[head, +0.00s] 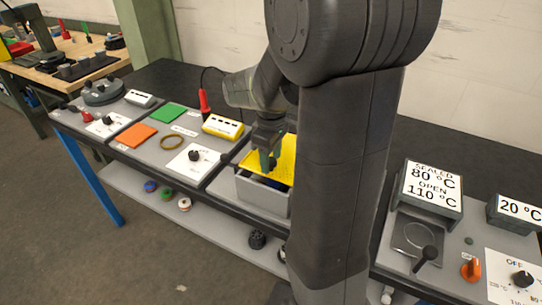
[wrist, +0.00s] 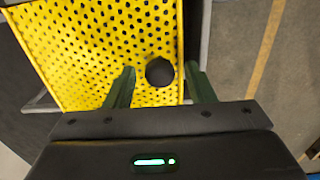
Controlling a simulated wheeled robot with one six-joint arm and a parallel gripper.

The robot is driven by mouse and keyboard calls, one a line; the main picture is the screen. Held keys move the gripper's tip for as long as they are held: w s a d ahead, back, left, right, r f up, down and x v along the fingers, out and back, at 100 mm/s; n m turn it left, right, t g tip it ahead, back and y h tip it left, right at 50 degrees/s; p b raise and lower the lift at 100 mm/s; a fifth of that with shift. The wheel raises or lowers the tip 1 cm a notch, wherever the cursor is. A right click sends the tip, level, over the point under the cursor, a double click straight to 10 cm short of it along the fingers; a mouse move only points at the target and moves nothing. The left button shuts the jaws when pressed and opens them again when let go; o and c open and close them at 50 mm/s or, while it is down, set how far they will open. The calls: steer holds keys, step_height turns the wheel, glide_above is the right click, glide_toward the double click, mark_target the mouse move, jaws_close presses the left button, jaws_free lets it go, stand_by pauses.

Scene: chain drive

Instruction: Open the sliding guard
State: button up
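The sliding guard is a yellow perforated plate (head: 284,168) on top of a grey box (head: 262,197) in the head view. It fills much of the upper left of the wrist view (wrist: 90,45). A round black knob (wrist: 159,72) stands on the guard near its right edge in that view. My gripper (wrist: 160,80) is open, with one finger on each side of the knob and visible gaps between. In the head view my gripper (head: 268,163) points down at the guard, and the knob is not clearly seen there. My arm hides the box's right part.
Left of the box are a yellow switch box (head: 223,127), a red-handled tool (head: 204,104) and a dial panel (head: 194,158). Right of my arm are a temperature sign (head: 433,185), a black-knobbed lever (head: 427,254) and an orange knob (head: 471,268). Floor lies open in front.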

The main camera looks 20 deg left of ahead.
jaws_close()
steer(key=w, duration=0.4)
steer(key=w+p, duration=0.1)
steer(key=w, duration=0.3)
steer(key=w+d+p, duration=0.1)
steer(key=w, duration=0.3)
steer(key=shift+o, duration=0.2)
jaws_free()
step_height(320, 180, up, 14)
steer(key=shift+f, duration=0.2)
